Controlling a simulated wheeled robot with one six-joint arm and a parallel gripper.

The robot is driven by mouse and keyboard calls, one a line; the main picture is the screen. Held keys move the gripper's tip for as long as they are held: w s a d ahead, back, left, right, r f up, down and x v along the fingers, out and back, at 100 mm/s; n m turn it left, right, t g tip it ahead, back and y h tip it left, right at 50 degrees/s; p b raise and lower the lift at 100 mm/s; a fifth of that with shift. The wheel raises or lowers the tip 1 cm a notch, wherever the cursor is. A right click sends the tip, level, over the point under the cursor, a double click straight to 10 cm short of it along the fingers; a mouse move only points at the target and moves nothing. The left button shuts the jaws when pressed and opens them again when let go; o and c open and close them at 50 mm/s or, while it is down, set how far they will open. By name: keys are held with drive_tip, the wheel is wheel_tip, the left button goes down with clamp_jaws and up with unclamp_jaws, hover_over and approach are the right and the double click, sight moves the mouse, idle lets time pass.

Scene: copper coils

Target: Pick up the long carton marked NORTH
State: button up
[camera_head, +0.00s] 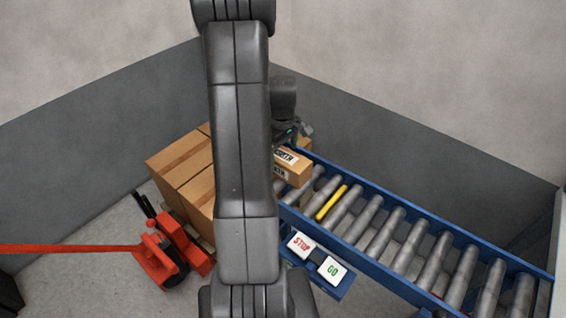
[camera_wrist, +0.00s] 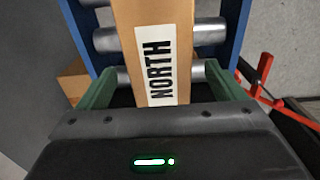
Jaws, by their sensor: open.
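The long carton marked NORTH (camera_wrist: 185,15) is brown with a white label. In the wrist view it runs from the top edge down between the two green fingers of my gripper (camera_wrist: 159,70). The fingers are open, one on each side, with a gap to the carton on both sides. In the head view the carton (camera_head: 294,178) lies at the far left end of the roller conveyor (camera_head: 400,235), partly hidden by my arm. My gripper (camera_head: 293,136) is just above and behind it there. The carton's lower end is hidden by the gripper body in the wrist view.
Large brown boxes (camera_head: 180,165) stand left of the conveyor, beside a red pallet jack (camera_head: 165,255). A panel with a STOP button (camera_head: 301,243) and a GO button (camera_head: 332,269) is on the conveyor's near side. The conveyor's right part, past a yellow roller (camera_head: 332,202), is clear.

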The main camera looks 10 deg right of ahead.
drive_tip(key=shift+f+p, duration=0.55)
drive_tip(key=shift+f, duration=2.2)
drive_tip(key=shift+c, duration=0.4)
drive_tip(key=c, duration=1.2)
